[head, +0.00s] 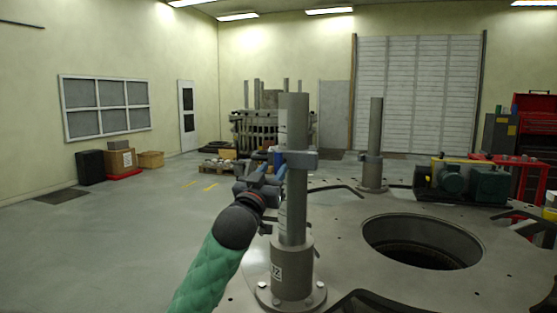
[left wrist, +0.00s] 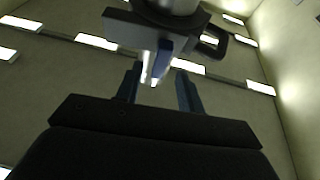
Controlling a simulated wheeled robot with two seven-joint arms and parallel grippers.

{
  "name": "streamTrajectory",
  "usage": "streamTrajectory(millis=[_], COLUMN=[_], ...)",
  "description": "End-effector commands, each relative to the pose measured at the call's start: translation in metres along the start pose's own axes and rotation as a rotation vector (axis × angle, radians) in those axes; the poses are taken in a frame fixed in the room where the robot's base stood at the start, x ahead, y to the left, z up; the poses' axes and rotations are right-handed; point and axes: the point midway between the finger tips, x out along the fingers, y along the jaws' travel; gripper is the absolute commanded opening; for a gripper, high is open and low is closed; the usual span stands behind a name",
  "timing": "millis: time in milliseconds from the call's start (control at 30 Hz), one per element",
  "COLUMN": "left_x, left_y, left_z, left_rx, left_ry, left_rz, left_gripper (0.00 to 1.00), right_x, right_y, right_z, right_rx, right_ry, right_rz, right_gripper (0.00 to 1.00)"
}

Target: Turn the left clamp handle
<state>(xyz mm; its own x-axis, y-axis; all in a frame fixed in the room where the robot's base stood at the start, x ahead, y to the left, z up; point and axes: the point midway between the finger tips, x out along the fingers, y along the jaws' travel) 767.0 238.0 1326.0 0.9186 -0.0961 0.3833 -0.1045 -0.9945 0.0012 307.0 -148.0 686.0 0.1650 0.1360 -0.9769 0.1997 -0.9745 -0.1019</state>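My right gripper is not in view.
The turret plate (head: 340,235) has a large round hole (head: 422,242) right of the near post. A second post (head: 373,140) with a clamp stands farther back. Green machinery (head: 465,182) sits at the right. Open floor (head: 130,235) lies to the left.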

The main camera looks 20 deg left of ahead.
Motion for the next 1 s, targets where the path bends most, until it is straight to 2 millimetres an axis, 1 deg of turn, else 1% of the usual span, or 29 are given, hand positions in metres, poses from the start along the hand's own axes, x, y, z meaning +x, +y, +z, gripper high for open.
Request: streamTrajectory(millis=[33, 133, 300, 467, 700, 767, 800, 867, 900, 1000], left_x=[0.009, 0.023, 0.040, 0.047, 0.047, 0.047, 0.047, 0.047, 0.047, 0.047], left_y=[0.000, 0.000, 0.000, 0.000, 0.000, 0.000, 0.000, 0.000, 0.000, 0.000], left_z=[-0.003, -0.003, -0.002, 0.000, 0.000, 0.000, 0.000, 0.000, 0.000, 0.000], left_rx=[0.000, 0.001, 0.001, 0.001, 0.001, 0.001, 0.001, 0.001, 0.001, 0.001], left_ry=[0.000, -0.001, 0.000, -0.001, -0.001, -0.001, -0.001, -0.001, -0.001, -0.001], left_rz=[0.000, -0.001, 0.000, -0.001, -0.001, -0.001, -0.001, -0.001, -0.001, -0.001], left_gripper=[0.38, 0.38, 0.38, 0.38, 0.38, 0.28, 0.20, 0.09, 0.01, 0.00], right_x=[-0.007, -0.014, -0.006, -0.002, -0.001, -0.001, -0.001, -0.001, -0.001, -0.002], right_y=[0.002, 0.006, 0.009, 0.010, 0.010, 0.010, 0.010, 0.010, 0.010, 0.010], right_z=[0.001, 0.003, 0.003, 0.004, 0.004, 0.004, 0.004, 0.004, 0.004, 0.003], right_rx=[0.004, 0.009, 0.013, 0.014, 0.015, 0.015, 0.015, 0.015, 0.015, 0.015], right_ry=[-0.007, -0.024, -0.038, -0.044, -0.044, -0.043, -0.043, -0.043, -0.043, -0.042], right_rz=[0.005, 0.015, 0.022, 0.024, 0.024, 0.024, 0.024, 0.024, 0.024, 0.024], right_gripper=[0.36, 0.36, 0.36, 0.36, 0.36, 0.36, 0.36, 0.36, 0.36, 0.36])
